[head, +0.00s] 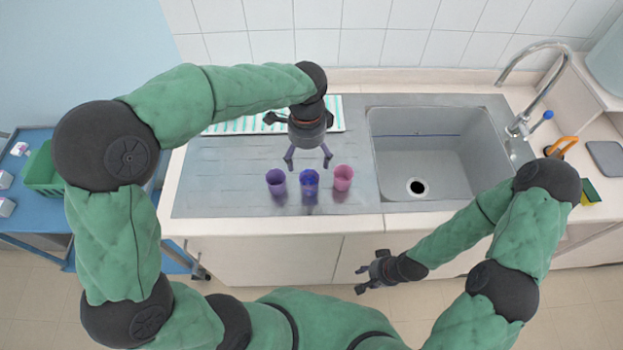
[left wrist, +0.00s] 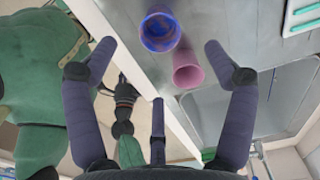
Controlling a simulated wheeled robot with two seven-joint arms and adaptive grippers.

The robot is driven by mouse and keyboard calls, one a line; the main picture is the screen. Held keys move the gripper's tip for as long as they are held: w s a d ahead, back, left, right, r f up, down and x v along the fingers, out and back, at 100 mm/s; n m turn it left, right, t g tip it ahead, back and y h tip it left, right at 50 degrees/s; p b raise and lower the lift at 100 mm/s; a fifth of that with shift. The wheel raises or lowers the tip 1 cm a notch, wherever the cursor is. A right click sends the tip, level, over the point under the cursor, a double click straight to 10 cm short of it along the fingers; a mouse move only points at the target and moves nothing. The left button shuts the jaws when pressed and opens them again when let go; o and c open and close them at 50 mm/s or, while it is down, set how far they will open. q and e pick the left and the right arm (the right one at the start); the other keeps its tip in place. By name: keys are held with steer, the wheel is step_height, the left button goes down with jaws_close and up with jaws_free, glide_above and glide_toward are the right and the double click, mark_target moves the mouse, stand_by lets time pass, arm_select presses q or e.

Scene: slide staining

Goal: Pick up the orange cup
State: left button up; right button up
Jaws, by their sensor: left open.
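No cup that looks orange shows in either view. Three cups stand in a row on the grey drainboard: a purple cup (head: 276,182), a blue cup (head: 309,184) and a pink cup (head: 343,178). My left gripper (head: 308,162) is open and empty, pointing down above and just behind the blue cup. In the left wrist view, the blue cup (left wrist: 160,30) and the pink cup (left wrist: 187,70) appear between and beyond the spread fingers (left wrist: 160,60). The purple cup is not seen there. My right gripper (head: 361,280) is empty, its fingers apart, in front of the counter.
A grey sink (head: 440,155) with a curved tap (head: 540,85) lies right of the cups. A white and teal striped mat (head: 240,122) lies behind them, partly hidden by my left arm. The drainboard left of the cups is clear. A blue cart (head: 40,215) stands left.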

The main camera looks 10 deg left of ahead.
arm_select(q)
steer(key=b, duration=0.1)
glide_toward(309, 178)
steer(key=s+f, duration=0.1)
steer(key=s, duration=0.1)
steer(key=f, duration=0.1)
steer(key=f+b, duration=0.1)
steer(key=f, duration=0.1)
steer(key=f+b, duration=0.1)
steer(key=f, duration=0.1)
steer(key=shift+s+d+f, duration=0.1)
steer(key=shift+d+f, duration=0.1)
steer(key=shift+d, duration=0.15)
steer(key=c, duration=1.3)
